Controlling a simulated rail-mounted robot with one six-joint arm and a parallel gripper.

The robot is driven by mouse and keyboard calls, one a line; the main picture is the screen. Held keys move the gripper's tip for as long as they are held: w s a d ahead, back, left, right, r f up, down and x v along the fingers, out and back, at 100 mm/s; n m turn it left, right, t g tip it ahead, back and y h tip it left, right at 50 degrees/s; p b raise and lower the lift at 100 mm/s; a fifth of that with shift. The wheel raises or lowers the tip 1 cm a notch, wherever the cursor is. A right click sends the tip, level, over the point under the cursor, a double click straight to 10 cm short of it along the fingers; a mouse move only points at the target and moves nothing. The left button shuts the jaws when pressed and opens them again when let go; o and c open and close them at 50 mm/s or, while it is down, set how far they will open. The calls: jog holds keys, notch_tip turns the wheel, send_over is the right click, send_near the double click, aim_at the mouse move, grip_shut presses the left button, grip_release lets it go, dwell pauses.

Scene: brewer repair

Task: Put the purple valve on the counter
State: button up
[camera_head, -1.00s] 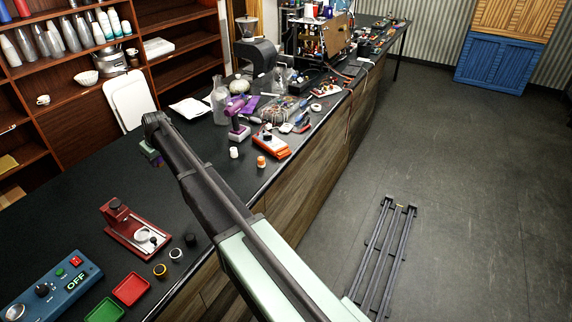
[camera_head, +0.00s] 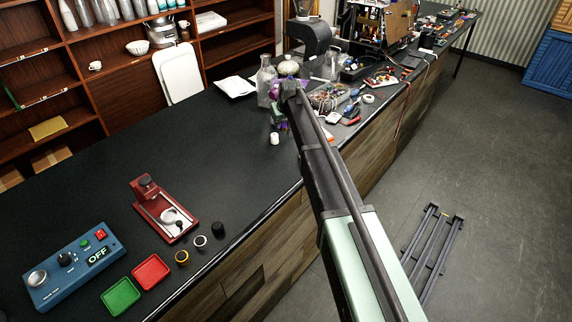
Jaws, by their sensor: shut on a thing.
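My gripper (camera_head: 277,118) shows only in small part, hanging below the far end of my arm over the back right of the counter. The black counter (camera_head: 120,190) runs from the front left to the back right. I cannot tell how high the held thing is above it.
A red press (camera_head: 165,208), a blue control box (camera_head: 72,265), green (camera_head: 121,297) and red (camera_head: 151,271) trays and small rings stand at the front left. A glass bottle (camera_head: 266,82) and clutter crowd the back right. The counter's middle is clear.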

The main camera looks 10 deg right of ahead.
aim_at(282, 160)
notch_tip(282, 160, down, 17)
jog(key=b, duration=1.4)
jog(key=shift+r, duration=0.4)
jog(key=shift+f, duration=0.2)
jog(key=o, duration=1)
jog(key=shift+r, duration=0.1)
